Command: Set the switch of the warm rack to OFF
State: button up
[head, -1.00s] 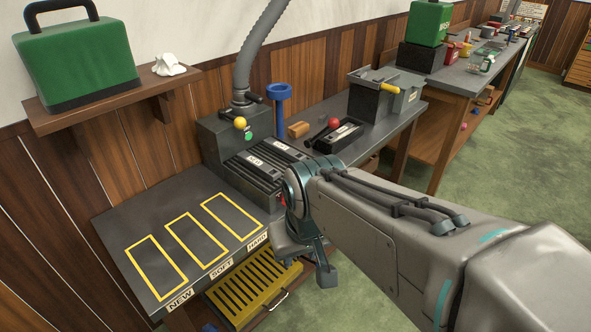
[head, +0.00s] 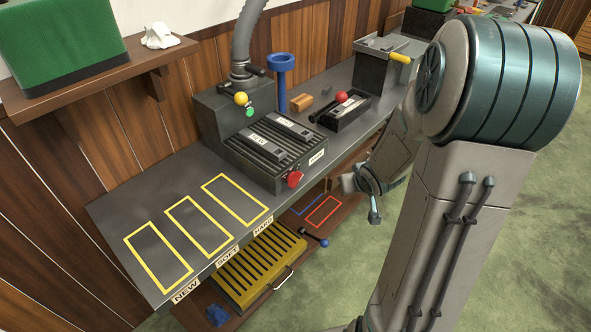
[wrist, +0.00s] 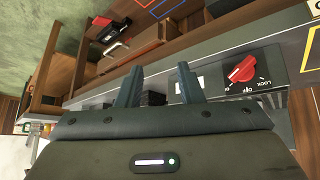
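The warm rack appears to be the dark grey ribbed machine (head: 222,152) on the bench in the head view, with two labelled bars on top. Its red switch knob (head: 295,179) is on the front face near the right corner. In the wrist view the red knob (wrist: 241,70) sits on a black plate marked OFF and LOCK, right of my fingers. Its exact setting is hard to tell. My gripper (wrist: 157,86) is open and empty, with a clear gap between its fingers. In the head view my gripper (head: 375,212) is right of the knob, not touching it.
A yellow slotted tray (head: 258,268) and a blue-ended lever (head: 316,238) are below the bench top. A blue post (head: 282,85), a black holder with a red ball (head: 342,110) and a grey bin (head: 378,75) stand along the bench. Green floor lies open in front.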

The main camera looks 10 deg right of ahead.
notch_tip(320, 180, down, 5)
jog(key=w+t+y, duration=0.1)
jog(key=y, duration=0.1)
jog(key=m+t+y, duration=0.4)
jog(key=t+y, duration=0.2)
jog(key=y, duration=0.3)
send_near(298, 182)
jog(key=p+x, duration=0.1)
jog(key=x, duration=0.7)
jog(key=shift+w+a+f+p, duration=0.15)
jog(key=shift+w+f+p, duration=0.05)
jog(key=shift+w+p, duration=0.1)
jog(key=shift+c, duration=0.3)
grip_shut()
